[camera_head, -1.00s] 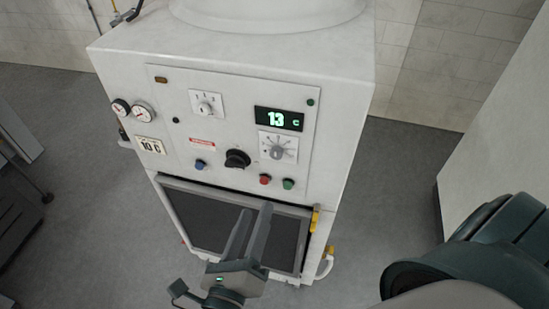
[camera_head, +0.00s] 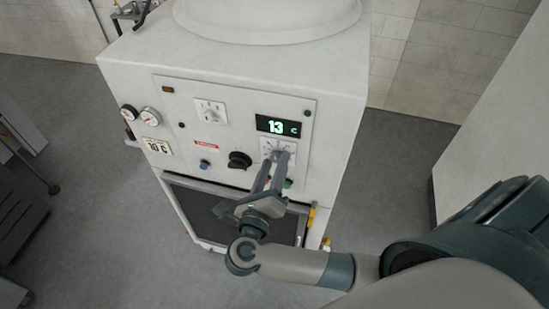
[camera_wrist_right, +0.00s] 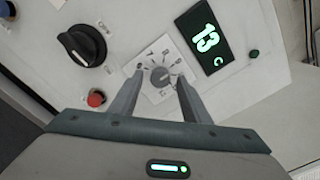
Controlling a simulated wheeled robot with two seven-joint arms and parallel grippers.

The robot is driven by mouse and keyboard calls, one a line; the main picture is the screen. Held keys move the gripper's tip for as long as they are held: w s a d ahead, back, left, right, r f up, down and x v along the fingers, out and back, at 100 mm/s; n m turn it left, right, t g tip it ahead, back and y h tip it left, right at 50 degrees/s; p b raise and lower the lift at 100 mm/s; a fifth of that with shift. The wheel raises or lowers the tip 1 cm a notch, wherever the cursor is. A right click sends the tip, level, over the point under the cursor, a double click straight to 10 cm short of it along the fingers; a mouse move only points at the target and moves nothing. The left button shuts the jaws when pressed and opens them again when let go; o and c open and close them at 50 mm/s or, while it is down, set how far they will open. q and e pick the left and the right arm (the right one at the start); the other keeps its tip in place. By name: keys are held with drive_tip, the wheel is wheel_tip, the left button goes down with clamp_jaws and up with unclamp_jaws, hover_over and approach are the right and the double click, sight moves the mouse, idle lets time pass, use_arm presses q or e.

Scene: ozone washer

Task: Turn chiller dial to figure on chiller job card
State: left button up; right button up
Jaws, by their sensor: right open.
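The chiller dial (camera_wrist_right: 160,76) is a small grey knob on a white scale plate, below the green display (camera_head: 278,126) reading 13 C. The display also shows in the right wrist view (camera_wrist_right: 205,38). The job card (camera_head: 157,147) on the panel's left reads 10 C. My right gripper (camera_head: 276,157) is at the dial in the head view, its fingers partly covering it. In the right wrist view the open fingers (camera_wrist_right: 160,87) stand on either side of the knob; I cannot tell whether they touch it. My left gripper is not in view.
A blue knob (camera_head: 204,164), a smaller dial (camera_head: 210,111) and two gauges (camera_head: 139,114) are further left. A white wall-like block (camera_head: 490,130) stands at right.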

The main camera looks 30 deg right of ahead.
drive_tip(key=shift+w+d, duration=0.25)
drive_tip(key=c, duration=1)
drive_tip(key=shift+f+m+b, duration=0.2)
drive_tip(key=shift+m+b, duration=0.1)
drive_tip(key=shift+b, duration=0.5)
drive_tip(key=shift+c, duration=0.2)
drive_tip(key=m+b, duration=0.6)
drive_tip(key=b, duration=0.6)
drive_tip(key=shift+r+m+b, duration=0.2)
drive_tip(key=shift+m+b, duration=0.45)
drive_tip(key=shift+m, duration=0.05)
drive_tip(key=o, duration=1)
drive_tip(key=shift+o, duration=0.2)
